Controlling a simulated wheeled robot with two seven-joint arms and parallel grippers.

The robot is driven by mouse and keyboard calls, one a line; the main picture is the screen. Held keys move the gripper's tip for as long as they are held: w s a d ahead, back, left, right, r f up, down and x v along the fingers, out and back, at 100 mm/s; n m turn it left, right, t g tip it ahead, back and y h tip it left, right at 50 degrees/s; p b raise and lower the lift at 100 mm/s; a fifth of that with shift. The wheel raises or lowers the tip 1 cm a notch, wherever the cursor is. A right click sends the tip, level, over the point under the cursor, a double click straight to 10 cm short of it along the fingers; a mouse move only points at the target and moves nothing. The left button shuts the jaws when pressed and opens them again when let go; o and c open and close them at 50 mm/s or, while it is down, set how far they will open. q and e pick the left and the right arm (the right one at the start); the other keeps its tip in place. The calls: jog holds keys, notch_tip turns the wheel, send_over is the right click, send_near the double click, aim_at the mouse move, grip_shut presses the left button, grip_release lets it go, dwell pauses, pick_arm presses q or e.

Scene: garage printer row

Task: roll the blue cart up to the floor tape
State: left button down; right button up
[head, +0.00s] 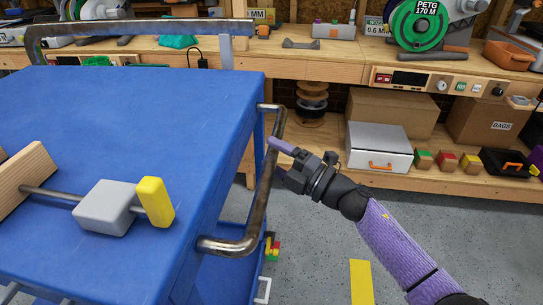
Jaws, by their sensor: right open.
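The blue cart (140,105) fills the left side of the head view. A bent metal handle (266,185) stands on its right edge, and another metal bar (130,28) runs along its far edge. A yellow strip of floor tape (361,283) lies on the grey floor at the bottom, right of the cart. My right gripper (277,158) is open, with its fingers close to the upper part of the right handle. I cannot tell if they touch it. My left gripper is not in view.
A grey block tool with a yellow end (112,207) lies on the cart top. Behind stands a wooden workbench (340,55) with a green spool (420,25). Its lower shelf holds a white box (378,147) and cardboard boxes (490,122).

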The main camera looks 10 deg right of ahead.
jog(key=shift+w+a+r, duration=0.1)
jog(key=shift+w+a, duration=0.2)
jog(key=shift+w, duration=0.05)
grip_shut()
dwell(0.8)
dwell(0.4)
